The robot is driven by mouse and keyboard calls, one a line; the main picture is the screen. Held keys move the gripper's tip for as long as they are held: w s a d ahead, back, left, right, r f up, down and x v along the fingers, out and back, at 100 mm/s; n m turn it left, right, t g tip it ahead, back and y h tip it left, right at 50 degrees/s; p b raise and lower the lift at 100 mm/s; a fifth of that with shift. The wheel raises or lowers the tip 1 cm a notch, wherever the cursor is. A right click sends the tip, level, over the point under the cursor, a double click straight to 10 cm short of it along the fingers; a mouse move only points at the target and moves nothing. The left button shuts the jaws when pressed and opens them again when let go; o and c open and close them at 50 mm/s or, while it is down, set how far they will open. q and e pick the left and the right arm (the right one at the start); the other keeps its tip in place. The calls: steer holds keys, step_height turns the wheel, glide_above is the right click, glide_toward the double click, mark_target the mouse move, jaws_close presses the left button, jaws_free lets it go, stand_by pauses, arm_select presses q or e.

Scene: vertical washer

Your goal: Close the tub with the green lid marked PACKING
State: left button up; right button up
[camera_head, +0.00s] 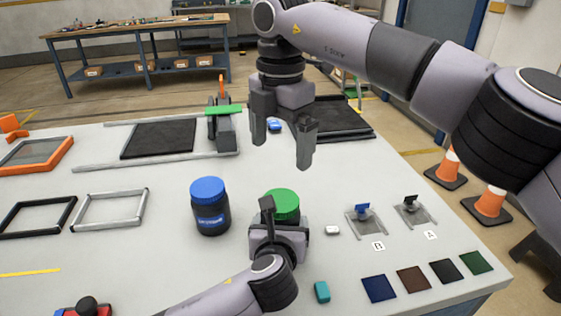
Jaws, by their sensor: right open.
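A round green lid (285,201) shows near the middle of the table, above a dark body that is mostly hidden. I cannot read a PACKING mark on it, nor tell whether the lid is seated. My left gripper (268,207) is in front of it and covers its near side. One dark finger stands up across the lid's left edge. Whether the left jaws are open or shut on the tub is hidden. My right gripper (281,154) is open and empty, pointing down above and behind the green lid, apart from it.
A dark jar with a blue lid (208,190) stands just left of my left gripper. A small white block (332,230) and fixtures marked B (365,222) and A (413,212) lie right. A teal block (322,292) lies in front. Frames (110,210) lie left.

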stand_by(0.3)
arm_select(q)
steer(key=o, duration=1.9)
steer(key=shift+c, duration=0.2)
steer(key=shift+p+v, duration=0.35)
steer(key=shift+v, duration=3.2)
steer(key=shift+s+f, duration=0.15)
